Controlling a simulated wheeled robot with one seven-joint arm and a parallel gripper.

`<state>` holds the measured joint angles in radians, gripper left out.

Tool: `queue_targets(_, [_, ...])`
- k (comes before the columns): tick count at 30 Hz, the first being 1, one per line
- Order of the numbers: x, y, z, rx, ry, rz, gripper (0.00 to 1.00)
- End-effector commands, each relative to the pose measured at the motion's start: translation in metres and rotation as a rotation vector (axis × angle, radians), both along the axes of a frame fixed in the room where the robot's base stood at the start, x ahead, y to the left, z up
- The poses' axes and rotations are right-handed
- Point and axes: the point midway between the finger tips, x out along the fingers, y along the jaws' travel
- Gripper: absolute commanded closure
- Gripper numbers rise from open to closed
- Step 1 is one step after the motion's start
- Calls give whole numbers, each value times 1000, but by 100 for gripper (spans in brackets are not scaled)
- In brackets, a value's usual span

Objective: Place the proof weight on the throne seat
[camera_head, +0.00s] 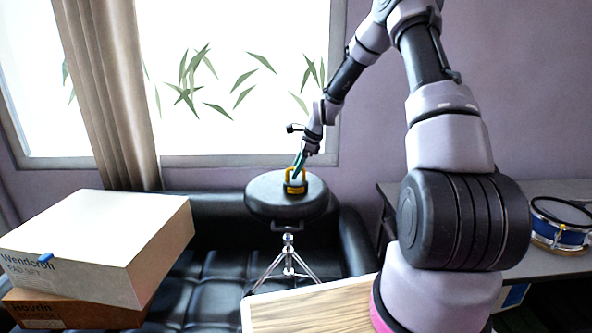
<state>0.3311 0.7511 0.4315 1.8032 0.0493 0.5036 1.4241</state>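The proof weight (295,188), small and grey with a yellow loop handle and a yellow base band, is upright over the middle of the throne seat (265,200). It appears to rest on the seat. The seat is a round black drum-stool cushion on a chrome tripod (288,262). My gripper (298,170) reaches down from the upper right, its tip at the weight's handle. The fingers are too small and overlapped to tell whether they are open or closed on the handle.
A black leather sofa (210,280) stands behind and around the stool. Two stacked boxes, white (100,235) over brown (75,312), are at left. A wooden board (310,310) is in front. A blue drum (562,230) sits on a grey table (535,195) at right.

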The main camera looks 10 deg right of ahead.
Motion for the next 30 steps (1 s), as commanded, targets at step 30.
queue_targets(30, [-41, -38, 139, -56, -50, 84, 50])
